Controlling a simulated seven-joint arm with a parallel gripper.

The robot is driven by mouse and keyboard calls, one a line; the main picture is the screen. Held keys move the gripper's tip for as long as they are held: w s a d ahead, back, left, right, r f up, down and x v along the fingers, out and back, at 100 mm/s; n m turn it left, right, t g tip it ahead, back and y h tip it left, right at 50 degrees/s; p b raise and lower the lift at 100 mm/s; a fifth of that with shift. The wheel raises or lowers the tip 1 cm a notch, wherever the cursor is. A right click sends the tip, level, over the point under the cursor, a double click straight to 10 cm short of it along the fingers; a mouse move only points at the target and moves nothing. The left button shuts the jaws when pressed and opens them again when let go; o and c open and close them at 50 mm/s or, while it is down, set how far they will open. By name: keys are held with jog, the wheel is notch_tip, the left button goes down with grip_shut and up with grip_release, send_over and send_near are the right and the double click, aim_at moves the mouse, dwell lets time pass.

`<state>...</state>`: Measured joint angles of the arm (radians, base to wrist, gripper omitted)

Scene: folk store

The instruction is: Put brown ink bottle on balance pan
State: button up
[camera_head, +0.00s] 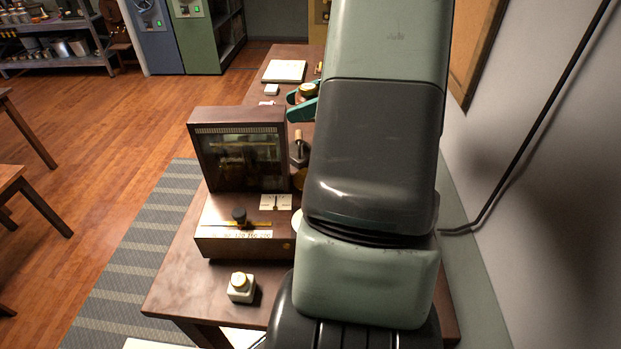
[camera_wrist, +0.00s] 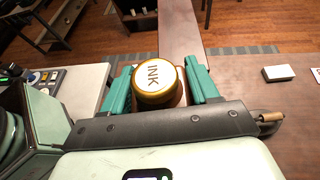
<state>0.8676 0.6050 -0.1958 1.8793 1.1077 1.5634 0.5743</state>
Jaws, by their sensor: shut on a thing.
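My gripper (camera_wrist: 158,80) is shut on an ink bottle (camera_wrist: 154,76), its teal fingers on both sides of it. The bottle has a gold-rimmed white lid marked INK; a little of its brownish body shows below. In the head view my gripper (camera_head: 303,102) and the bottle's lid (camera_head: 309,89) show beyond the balance, partly hidden by my arm. The balance (camera_head: 197,155) is a dark wooden case with a glass front on a wooden base.
A dark weight-like object with a wooden handle (camera_head: 298,150) stands right of the case. A wall bounds the right.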

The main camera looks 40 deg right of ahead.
jog(key=shift+w+d+f+m+t, duration=0.25)
jog(key=shift+d+f+m+t, duration=0.05)
notch_tip(320, 180, down, 18)
jog(key=shift+r, duration=0.25)
jog(key=o, duration=1.1)
jog(key=shift+f, duration=0.1)
jog(key=shift+o, duration=0.2)
jog(key=shift+d, duration=0.2)
jog(key=v, duration=1.2)
jog(key=shift+a+r, duration=0.2)
jog(key=shift+r, duration=0.1)
